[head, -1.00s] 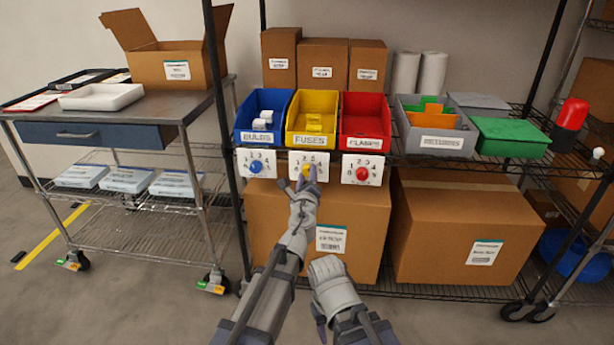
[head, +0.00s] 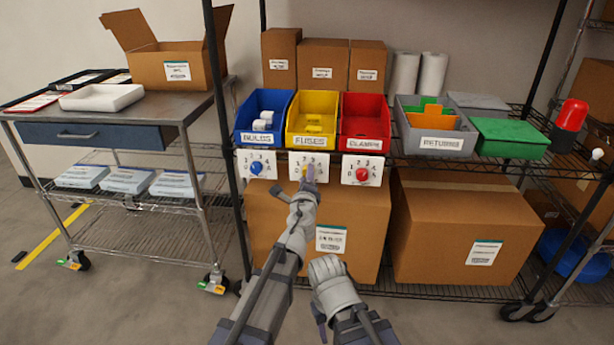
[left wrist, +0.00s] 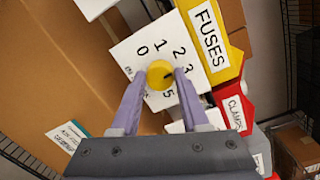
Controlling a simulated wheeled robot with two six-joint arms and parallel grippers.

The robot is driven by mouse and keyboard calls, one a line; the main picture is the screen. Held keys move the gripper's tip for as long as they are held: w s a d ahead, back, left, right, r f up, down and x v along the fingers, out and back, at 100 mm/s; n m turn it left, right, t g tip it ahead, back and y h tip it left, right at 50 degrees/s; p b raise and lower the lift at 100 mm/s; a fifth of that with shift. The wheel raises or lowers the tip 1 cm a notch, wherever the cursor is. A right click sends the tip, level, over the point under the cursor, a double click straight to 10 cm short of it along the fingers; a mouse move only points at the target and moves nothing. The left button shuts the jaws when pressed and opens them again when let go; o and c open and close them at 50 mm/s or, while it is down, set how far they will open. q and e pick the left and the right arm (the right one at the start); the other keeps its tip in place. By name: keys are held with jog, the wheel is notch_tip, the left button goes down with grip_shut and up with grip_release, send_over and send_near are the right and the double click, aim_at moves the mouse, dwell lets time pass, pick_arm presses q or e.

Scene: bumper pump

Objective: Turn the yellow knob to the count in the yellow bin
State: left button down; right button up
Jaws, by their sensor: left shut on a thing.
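The yellow knob (left wrist: 158,75) sits on a white dial plate (left wrist: 130,52) under the yellow FUSES bin (head: 290,138). My left gripper (left wrist: 160,80) is shut on the knob, one purple finger on each side. A dark mark shows on the knob's right side in the left wrist view. Dial numbers 0, 1, 2, 3 and 5 show there; the right finger covers the space between 3 and 5. Yellow pieces lie in the bin, too unclear to count. My right gripper (head: 321,325) is low in the head view, its fingers mostly hidden.
A blue BULBS bin (head: 246,136) and a red CLAMPS bin (head: 368,143) flank the yellow bin, with a blue knob (head: 256,167) and a red knob (head: 362,174) below them. A grey RETURNS bin (head: 440,143) stands right. A large carton (head: 270,225) sits below the dials.

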pick_arm(q)
jog(key=shift+n, duration=1.6)
jog(key=shift+a, duration=0.1)
jog(key=shift+c, duration=2)
grip_release()
jog(key=s, duration=0.7)
jog(key=shift+s+a+r+p, duration=0.2)
jog(key=shift+s+p, duration=0.1)
jog(key=shift+s, duration=0.1)
